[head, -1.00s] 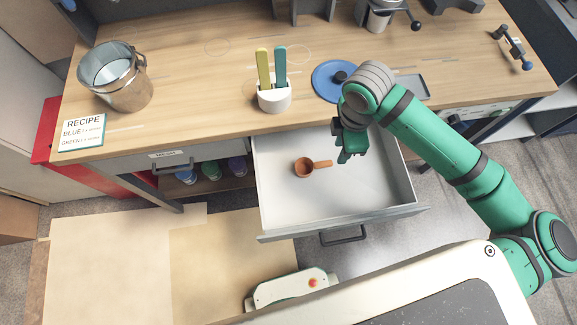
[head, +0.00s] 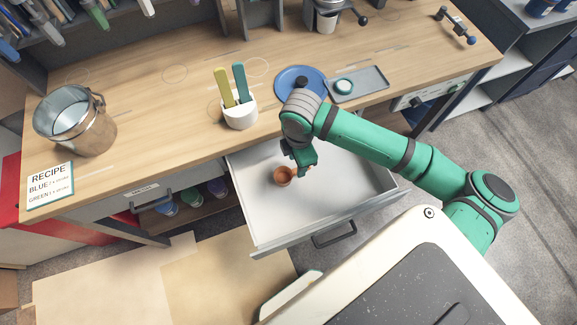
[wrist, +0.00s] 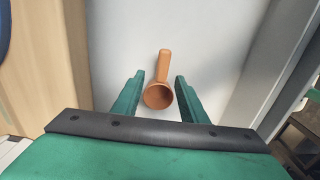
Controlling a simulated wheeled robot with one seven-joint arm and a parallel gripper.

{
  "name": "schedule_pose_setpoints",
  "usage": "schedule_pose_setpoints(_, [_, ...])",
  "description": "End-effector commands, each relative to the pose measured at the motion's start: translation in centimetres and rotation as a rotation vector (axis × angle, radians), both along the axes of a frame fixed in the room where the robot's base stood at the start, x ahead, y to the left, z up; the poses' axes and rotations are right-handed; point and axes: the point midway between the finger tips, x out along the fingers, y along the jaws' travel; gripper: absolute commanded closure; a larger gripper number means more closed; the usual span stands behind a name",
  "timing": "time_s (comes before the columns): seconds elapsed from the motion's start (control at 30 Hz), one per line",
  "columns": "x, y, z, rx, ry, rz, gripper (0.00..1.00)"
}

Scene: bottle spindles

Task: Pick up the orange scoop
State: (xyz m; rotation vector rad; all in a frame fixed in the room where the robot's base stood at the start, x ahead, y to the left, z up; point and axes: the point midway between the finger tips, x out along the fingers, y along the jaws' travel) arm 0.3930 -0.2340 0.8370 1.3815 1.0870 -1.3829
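The orange scoop (head: 283,176) lies in the open white drawer (head: 262,222) under the workbench. In the wrist view the scoop (wrist: 158,95) shows its round cup near me and its handle pointing away. My gripper (wrist: 158,90) is open, with one green finger on each side of the scoop and a gap on both sides. In the head view my gripper (head: 304,168) is over the drawer beside the scoop and hides its handle. I cannot tell the exact height of the fingers above the drawer floor.
The drawer's side wall (wrist: 245,85) is right of the scoop in the wrist view. On the bench above stand a white holder (head: 240,115) with yellow and teal tools, a blue disc (head: 300,82), a grey tray (head: 358,84) and a metal bucket (head: 77,122).

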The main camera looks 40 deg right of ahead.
Motion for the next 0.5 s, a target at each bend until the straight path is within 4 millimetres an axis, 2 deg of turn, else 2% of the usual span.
schedule_pose_setpoints(0.2, [-0.4,0.1,-3.0,0.002,0.001,0.000,0.61])
schedule_pose_setpoints(0.5, [-0.3,0.1,-3.8,0.001,-0.001,0.002,0.61])
